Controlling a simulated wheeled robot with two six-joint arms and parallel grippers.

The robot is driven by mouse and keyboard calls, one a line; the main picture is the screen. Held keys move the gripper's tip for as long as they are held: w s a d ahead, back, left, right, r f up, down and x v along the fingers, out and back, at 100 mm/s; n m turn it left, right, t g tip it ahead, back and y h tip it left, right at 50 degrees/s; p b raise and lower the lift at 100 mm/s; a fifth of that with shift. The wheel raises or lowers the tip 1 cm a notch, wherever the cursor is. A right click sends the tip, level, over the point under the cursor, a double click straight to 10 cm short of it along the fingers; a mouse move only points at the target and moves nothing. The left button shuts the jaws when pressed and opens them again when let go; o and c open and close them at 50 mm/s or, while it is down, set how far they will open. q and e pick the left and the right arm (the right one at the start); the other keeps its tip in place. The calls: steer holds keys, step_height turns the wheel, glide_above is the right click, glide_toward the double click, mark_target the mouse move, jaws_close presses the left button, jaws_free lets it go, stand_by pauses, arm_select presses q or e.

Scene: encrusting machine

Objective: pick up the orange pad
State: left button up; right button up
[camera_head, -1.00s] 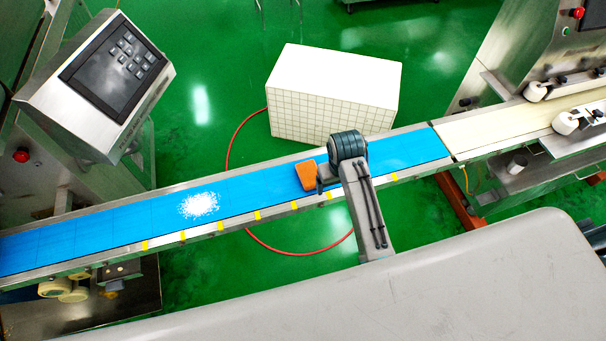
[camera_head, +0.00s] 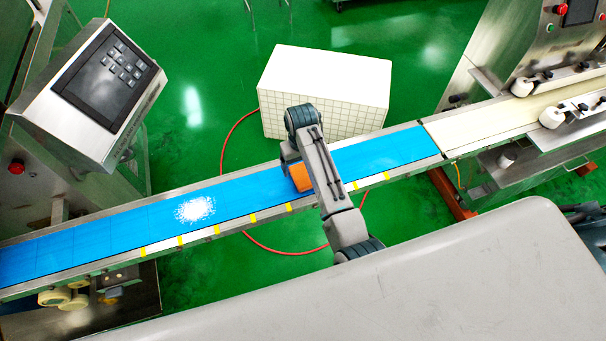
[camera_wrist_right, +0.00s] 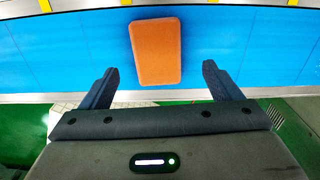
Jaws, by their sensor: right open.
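The orange pad (camera_head: 301,177) lies on the blue conveyor belt, partly hidden by my right arm in the head view. In the right wrist view the whole orange pad (camera_wrist_right: 156,51) shows on the belt, ahead of the fingers. My right gripper (camera_wrist_right: 156,82) is open, with its two fingers spread wide on either side of the pad's line. Nothing is between the fingertips, and the pad lies just beyond them. In the head view my right gripper (camera_head: 290,160) is mostly hidden behind its wrist. My left gripper is not in view.
The blue belt (camera_head: 110,225) runs between metal rails, with a patch of white powder (camera_head: 195,209) left of the pad. A white tiled block (camera_head: 325,85) stands behind the belt. A control panel (camera_head: 110,68) stands at the left, and a cream belt (camera_head: 480,125) continues at the right.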

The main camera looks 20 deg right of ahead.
mark_target(303, 174)
steer(key=shift+f+p, duration=0.25)
steer(key=shift+p, duration=0.05)
steer(key=f, duration=0.1)
steer(key=f+p, duration=0.1)
steer(key=f, duration=0.1)
steer(key=shift+w+d+f+p, duration=0.1)
steer(key=shift+d+f+p, duration=0.1)
steer(key=shift+p, duration=0.1)
steer(key=shift+f, duration=0.65)
steer(key=c, duration=1.1)
